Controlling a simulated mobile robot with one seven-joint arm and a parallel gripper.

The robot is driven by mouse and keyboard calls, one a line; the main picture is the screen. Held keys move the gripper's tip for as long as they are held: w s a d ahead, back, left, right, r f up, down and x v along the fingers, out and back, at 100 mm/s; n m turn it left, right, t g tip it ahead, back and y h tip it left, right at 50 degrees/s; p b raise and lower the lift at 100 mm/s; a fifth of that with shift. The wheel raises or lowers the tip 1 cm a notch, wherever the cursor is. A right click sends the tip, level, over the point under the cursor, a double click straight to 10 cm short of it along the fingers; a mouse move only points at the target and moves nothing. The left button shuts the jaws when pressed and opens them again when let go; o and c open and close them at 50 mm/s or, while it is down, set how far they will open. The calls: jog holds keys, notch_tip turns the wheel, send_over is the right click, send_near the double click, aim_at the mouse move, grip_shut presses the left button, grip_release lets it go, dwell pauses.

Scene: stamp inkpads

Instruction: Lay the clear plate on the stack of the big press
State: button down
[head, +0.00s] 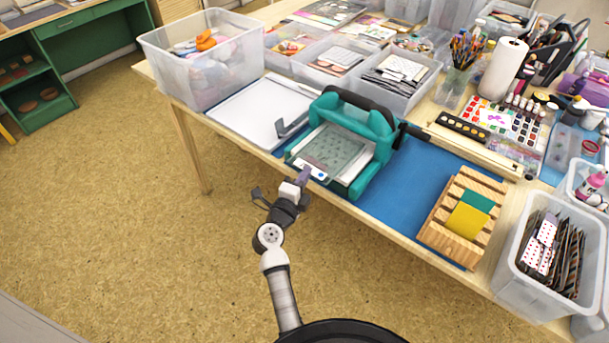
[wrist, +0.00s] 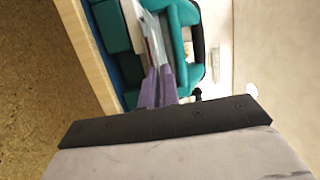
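The big press (head: 383,150) is teal with a dark handle bar and stands near the table's front edge. A see-through grey-green plate (head: 335,148) with rows of pale marks lies over the light stack on its bed, looking close to flat. I cannot tell if it fully rests there. My gripper (head: 304,174) is at the plate's near left corner, in front of the press. In the wrist view its purple fingers (wrist: 158,75) are close together at the edge of the thin pale layers, and appear shut on the plate. The exact contact is hard to see.
A blue mat (head: 410,180) lies right of the press, with a wooden rack (head: 436,225) holding yellow and green pads. A white board (head: 255,115) lies to the left. The floor before the table is free.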

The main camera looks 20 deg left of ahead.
jog(key=shift+f, duration=0.2)
dwell(0.3)
jog(key=c, duration=1.6)
grip_release()
jog(key=shift+o, duration=0.2)
jog(key=shift+s+a+p, duration=0.25)
jog(key=shift+s+a, duration=0.05)
jog(key=shift+s, duration=0.5)
jog(key=shift+s+a+p, duration=0.25)
jog(key=shift+s+a, duration=0.05)
jog(key=shift+s, duration=0.45)
jog(key=shift+s+a+p, duration=0.25)
jog(key=shift+s+a, duration=0.05)
jog(key=shift+s, duration=0.5)
